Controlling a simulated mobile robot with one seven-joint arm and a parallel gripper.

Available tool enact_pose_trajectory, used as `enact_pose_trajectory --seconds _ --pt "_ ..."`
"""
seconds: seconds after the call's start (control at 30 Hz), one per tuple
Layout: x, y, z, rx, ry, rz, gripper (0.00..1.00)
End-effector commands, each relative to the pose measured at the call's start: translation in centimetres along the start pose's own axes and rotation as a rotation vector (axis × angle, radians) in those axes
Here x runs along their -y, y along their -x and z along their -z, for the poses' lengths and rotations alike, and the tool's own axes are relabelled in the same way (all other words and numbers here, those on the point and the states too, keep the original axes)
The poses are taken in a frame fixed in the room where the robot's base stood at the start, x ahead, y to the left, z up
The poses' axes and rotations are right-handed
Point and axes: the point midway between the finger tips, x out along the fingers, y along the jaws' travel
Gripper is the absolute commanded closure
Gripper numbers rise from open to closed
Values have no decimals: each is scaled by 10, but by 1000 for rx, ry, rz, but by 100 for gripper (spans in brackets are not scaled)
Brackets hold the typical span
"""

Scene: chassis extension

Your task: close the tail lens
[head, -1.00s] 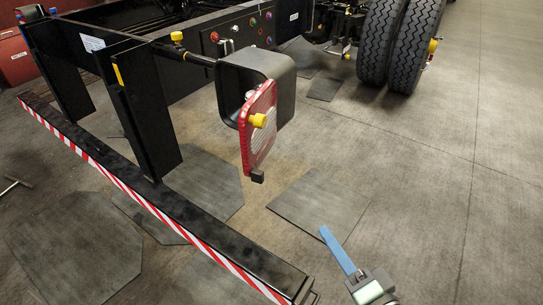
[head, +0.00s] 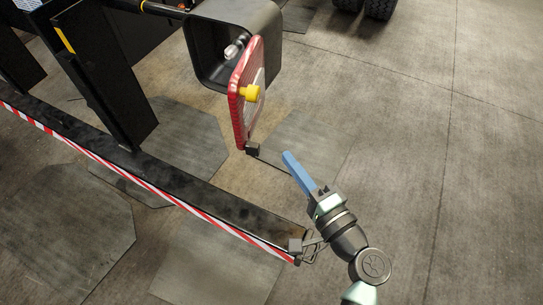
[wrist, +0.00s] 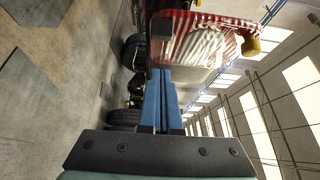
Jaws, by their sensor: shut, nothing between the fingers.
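The red tail lens (head: 238,105) stands swung open on the black lamp housing (head: 205,52) in the head view, with a yellow knob (head: 251,93) on its face and a small black block (head: 252,149) at its lower corner. A clear bulb (head: 233,49) shows inside the open housing. In the wrist view the lens (wrist: 205,45) is at the top, ahead of the fingers, with the yellow knob (wrist: 244,42) at its right. My gripper (head: 287,156) has blue fingers, shut and empty, just right of and below the lens; they look apart from it. The fingers also show in the wrist view (wrist: 162,85).
A black bumper bar (head: 190,190) with red-and-white striping crosses below the lens, its end close to my wrist. A black upright post (head: 105,75) stands left of the housing. Tyres (head: 365,8) are at the back. The floor at right is clear.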

Motion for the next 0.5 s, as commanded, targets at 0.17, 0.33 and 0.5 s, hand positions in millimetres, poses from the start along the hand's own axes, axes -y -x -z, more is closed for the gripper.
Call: enact_pose_trajectory --seconds 0.17,0.33,0.5 --pt "0 -21 -19 4 0 -1 100" --pt "0 -30 -28 2 0 0 100" --pt "0 -31 -29 0 1 0 100"
